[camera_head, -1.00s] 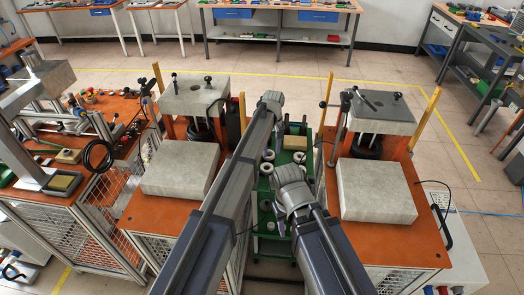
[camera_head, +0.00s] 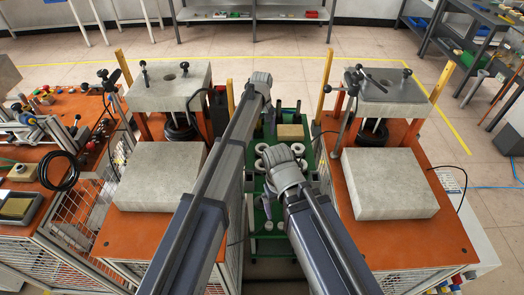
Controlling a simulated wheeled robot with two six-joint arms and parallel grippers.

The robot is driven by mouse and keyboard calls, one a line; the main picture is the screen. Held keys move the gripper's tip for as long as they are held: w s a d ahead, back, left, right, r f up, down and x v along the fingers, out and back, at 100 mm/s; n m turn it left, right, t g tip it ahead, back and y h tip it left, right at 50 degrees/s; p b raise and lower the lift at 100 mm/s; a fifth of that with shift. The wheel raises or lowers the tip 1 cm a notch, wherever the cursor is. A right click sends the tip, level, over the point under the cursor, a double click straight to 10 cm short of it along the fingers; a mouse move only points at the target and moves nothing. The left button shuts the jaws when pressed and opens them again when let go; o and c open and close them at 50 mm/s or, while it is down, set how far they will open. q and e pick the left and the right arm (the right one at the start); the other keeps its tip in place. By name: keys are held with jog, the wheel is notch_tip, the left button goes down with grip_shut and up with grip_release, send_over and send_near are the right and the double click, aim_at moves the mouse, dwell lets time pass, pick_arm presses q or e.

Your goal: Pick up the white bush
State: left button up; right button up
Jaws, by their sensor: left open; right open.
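Several white ring-shaped bushes stand on a green cart (camera_head: 310,130) between the two orange benches. One white bush (camera_head: 297,149) shows just beyond my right gripper, and another white bush (camera_head: 260,148) sits to its left. My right gripper (camera_head: 277,154) is over the cart and partly hides the bushes; I cannot tell its height above them. My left gripper (camera_head: 263,84) is beyond the bushes, at the far left side of the cart. Both grippers are open, and neither visibly holds anything.
Heavy grey blocks (camera_head: 160,176) and (camera_head: 389,183) lie on the orange benches at either side. Presses with upright posts stand behind them. A tan block (camera_head: 290,132) lies at the cart's far part. Open floor lies beyond, up to a back table.

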aim_at(262, 144)
pick_arm(q)
jog(key=shift+o, duration=0.3)
jog(key=shift+f+b, duration=0.55)
jog(key=shift+f, duration=0.3)
pick_arm(e)
jog(key=shift+o, duration=0.3)
jog(key=shift+f, duration=0.85)
pick_arm(q)
notch_tip(262, 144, down, 5)
jog(key=b, duration=0.5)
jog(key=shift+s+f, duration=0.1)
jog(key=shift+s, duration=0.05)
pick_arm(e)
notch_tip(262, 144, down, 5)
jog(key=shift+f, duration=0.1)
pick_arm(q)
jog(key=c, duration=1.6)
